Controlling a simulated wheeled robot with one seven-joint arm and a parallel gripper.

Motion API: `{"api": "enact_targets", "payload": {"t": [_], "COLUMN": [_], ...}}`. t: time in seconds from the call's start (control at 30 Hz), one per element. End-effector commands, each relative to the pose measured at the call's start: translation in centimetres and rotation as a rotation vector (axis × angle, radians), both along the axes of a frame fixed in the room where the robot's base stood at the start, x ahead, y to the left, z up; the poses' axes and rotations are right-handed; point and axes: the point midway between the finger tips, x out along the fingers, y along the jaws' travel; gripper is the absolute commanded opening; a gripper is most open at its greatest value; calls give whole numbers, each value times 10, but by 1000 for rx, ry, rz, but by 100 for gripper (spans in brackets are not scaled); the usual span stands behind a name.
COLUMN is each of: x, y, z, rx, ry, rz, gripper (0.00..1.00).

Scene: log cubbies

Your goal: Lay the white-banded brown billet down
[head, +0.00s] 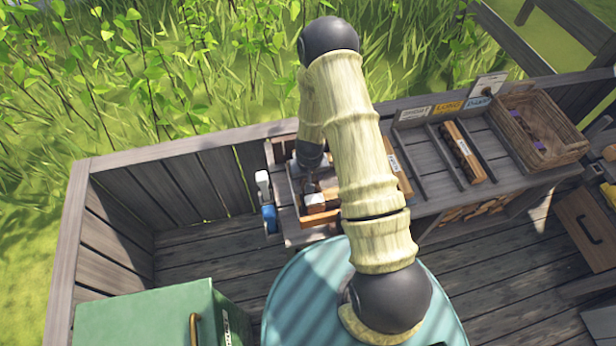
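My gripper (311,182) points down over a small wooden crate (318,218) on the bench, just left of my arm. Its fingertips are small and partly hidden, so I cannot tell whether they are open or shut. A brown piece with a white patch (315,199) shows in the crate at the fingers. It may be the white-banded brown billet, but I cannot tell whether it is held. An orange-brown billet (397,168) with a pale patch lies in a bench slot, partly behind my arm.
Another brown billet (462,152) lies in a divided slot on the bench (425,165). Small signs (447,107) stand behind the slots. A wicker basket (540,125) with dark, purple-marked pieces sits at the right. A blue and white tool (267,205) hangs at the bench's left end.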

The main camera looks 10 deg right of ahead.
Motion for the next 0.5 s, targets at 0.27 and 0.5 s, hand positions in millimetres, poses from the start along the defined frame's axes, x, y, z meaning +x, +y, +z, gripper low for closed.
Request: {"api": "enact_targets", "payload": {"t": [0.27, 0.5], "x": [0, 1], "y": [0, 0], "z": [0, -3], "rx": [0, 0], "ry": [-1, -1], "rz": [0, -1], "gripper": [17, 17]}}
